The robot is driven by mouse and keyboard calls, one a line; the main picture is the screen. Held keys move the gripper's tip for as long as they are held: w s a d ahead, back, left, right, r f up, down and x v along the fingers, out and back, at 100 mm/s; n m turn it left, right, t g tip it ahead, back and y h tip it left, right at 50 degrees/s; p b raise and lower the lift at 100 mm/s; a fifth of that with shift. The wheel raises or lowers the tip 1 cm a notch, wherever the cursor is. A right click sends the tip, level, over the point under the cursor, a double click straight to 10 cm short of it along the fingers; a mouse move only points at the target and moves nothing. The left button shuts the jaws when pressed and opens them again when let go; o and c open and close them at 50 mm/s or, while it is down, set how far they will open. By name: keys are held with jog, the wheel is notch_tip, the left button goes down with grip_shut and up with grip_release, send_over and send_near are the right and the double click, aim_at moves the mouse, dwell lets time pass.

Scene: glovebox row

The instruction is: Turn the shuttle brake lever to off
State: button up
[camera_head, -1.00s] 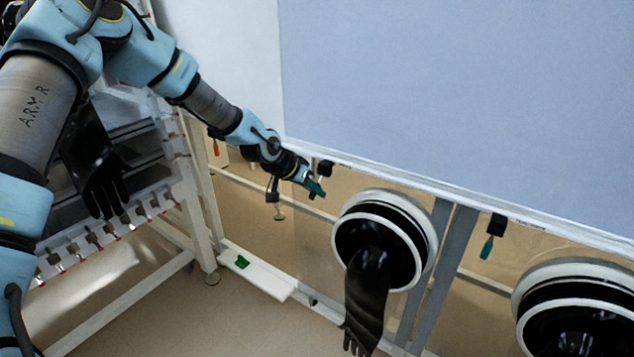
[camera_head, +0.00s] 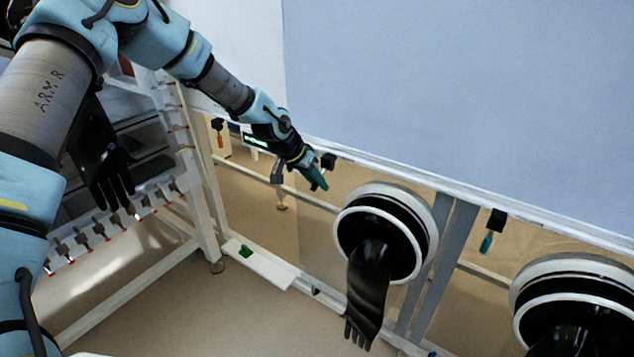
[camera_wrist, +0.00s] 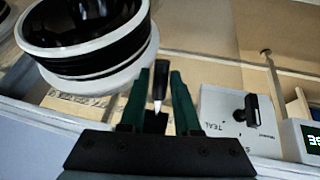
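Other hanging levers have a teal handle (camera_head: 487,243) and an orange handle (camera_head: 220,140). No readable label shows which is the shuttle brake lever.
The glove port (camera_head: 386,233) with its hanging black glove is close to my gripper. A white box (camera_wrist: 226,118) marked TEAL has a black knob (camera_wrist: 252,110), beside a lit green display (camera_wrist: 312,135). A white ledge (camera_head: 262,266) carries a small green part.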

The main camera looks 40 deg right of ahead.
jog(key=shift+o, duration=1.4)
jog(key=b+v, duration=0.2)
jog(key=v, duration=0.8)
jog(key=shift+a+r, duration=0.2)
jog(key=shift+r, duration=0.15)
jog(key=shift+w+a, duration=0.1)
jog(key=w+a+n+t+y, duration=0.1)
jog(key=w+a+n+y, duration=0.15)
jog(key=a, duration=1.05)
jog(key=w+a+n+t+y, duration=0.1)
jog(key=w+a+n+y, duration=0.2)
jog(key=a, duration=1.1)
jog(key=s+a+r+n, duration=0.1)
jog(key=s+a+n, duration=0.2)
jog(key=a, duration=0.7)
jog(key=s+a+r+n, duration=0.2)
jog(key=s+a+n, duration=0.2)
jog(key=a, duration=0.7)
jog(key=shift+s+a+n, duration=0.25)
jog(key=shift+a+n, duration=0.1)
jog(key=shift+n, duration=0.6)
